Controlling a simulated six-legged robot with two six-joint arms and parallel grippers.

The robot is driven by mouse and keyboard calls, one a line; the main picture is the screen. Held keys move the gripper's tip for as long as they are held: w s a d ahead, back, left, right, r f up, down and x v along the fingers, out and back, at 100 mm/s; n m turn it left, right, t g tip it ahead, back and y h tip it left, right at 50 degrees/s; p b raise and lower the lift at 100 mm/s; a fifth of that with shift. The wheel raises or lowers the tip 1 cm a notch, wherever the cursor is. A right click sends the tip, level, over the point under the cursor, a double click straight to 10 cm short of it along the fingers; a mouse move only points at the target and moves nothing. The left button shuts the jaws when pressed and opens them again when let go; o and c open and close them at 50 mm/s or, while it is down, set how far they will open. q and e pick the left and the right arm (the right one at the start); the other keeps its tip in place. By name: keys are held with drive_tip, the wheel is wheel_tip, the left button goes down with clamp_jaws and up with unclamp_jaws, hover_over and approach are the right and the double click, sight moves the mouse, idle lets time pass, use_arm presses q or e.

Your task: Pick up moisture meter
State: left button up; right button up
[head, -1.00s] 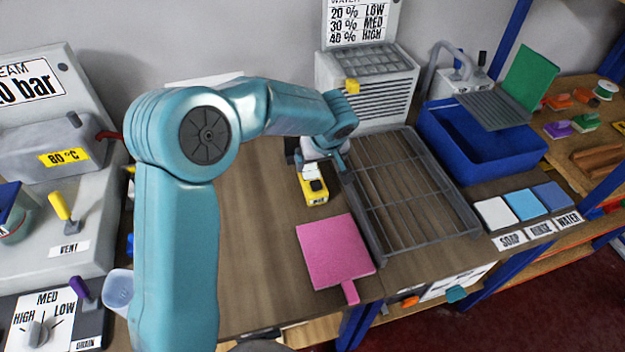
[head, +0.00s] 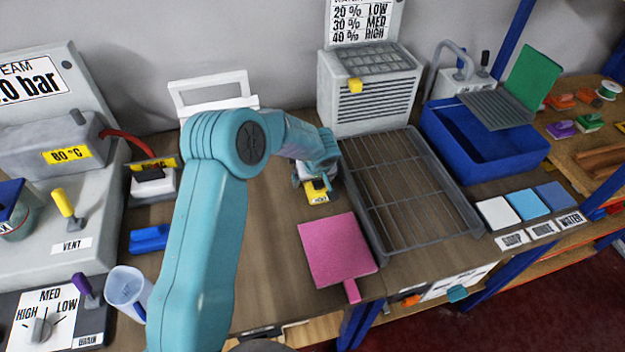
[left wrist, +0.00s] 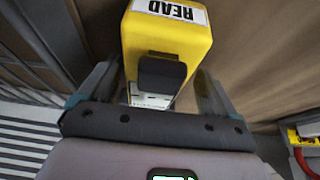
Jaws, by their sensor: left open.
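The moisture meter is a yellow block with a black part and a white label reading READ. In the head view the meter (head: 317,196) lies on the wooden table, left of the wire rack and behind the pink board; my arm hides part of it. In the left wrist view the meter (left wrist: 178,45) is large, between the two fingers. My left gripper (head: 316,180) is right at the meter, with its open fingers (left wrist: 150,85) on either side of it. I cannot tell if they touch it. My right gripper is not in view.
A grey wire rack (head: 350,185) stands close on the right. A pink board (head: 337,248) lies in front. A blue basin (head: 433,140) is farther right. A steam unit (head: 45,145), a clear jug (head: 127,287) and a blue block (head: 149,238) are on the left. Bare table lies left of the board.

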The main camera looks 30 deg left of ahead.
use_arm(q)
drive_tip(key=shift+d, duration=0.15)
drive_tip(key=shift+w+d, duration=0.1)
drive_tip(key=shift+w, duration=0.1)
drive_tip(key=c, duration=0.3)
drive_tip(key=shift+w+f, duration=0.15)
drive_tip(key=shift+f, duration=0.05)
drive_tip(key=c, duration=0.9)
drive_tip(key=shift+s+r, duration=0.2)
drive_tip(key=shift+s, duration=0.1)
drive_tip(key=shift+w, duration=0.1)
